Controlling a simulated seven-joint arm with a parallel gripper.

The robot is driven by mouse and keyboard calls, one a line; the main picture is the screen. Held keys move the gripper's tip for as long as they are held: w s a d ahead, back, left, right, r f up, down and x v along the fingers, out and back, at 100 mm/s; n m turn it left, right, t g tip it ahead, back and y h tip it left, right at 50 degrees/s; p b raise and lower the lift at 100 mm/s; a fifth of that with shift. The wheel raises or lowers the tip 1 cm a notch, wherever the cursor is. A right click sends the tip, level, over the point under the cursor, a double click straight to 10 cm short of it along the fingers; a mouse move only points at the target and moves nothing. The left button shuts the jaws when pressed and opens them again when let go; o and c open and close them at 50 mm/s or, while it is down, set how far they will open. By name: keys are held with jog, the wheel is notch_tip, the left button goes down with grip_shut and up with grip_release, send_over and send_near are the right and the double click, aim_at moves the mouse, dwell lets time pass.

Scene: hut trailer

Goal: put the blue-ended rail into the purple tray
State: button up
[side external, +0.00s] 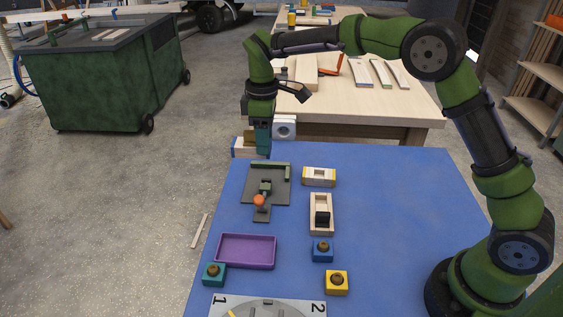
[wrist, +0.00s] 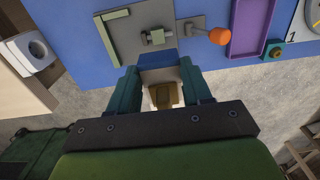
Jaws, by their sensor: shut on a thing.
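The blue-ended rail (side external: 243,147) is a pale wooden piece with a recess, at the far left corner of the blue mat. My gripper (side external: 263,151) is shut on it and hides part of it. In the wrist view, the rail (wrist: 165,95) shows between the fingers of my gripper (wrist: 163,80), with a blue end (wrist: 157,58) beyond them. I cannot tell whether it touches the mat. The purple tray (side external: 245,252) lies at the front left of the mat and looks empty. It also shows at the upper right of the wrist view (wrist: 249,30).
A grey fixture with an orange knob (side external: 259,201) stands between my gripper and the tray. A yellow-marked rail (side external: 319,177) and a wooden holder (side external: 321,214) are right of it. A white block with a round hole (side external: 284,129) is close to my gripper.

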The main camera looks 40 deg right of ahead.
jog(key=s+a, duration=0.6)
jog(key=a, duration=0.1)
jog(key=shift+r, duration=0.1)
jog(key=s+a, duration=0.6)
jog(key=s, duration=0.2)
jog(key=shift+w+d+f, duration=0.1)
jog(key=shift+f, duration=1.3)
jog(key=shift+w+d+f, duration=0.1)
jog(key=shift+f, duration=1.25)
jog(key=shift+f, duration=3.8)
jog(key=o, duration=1)
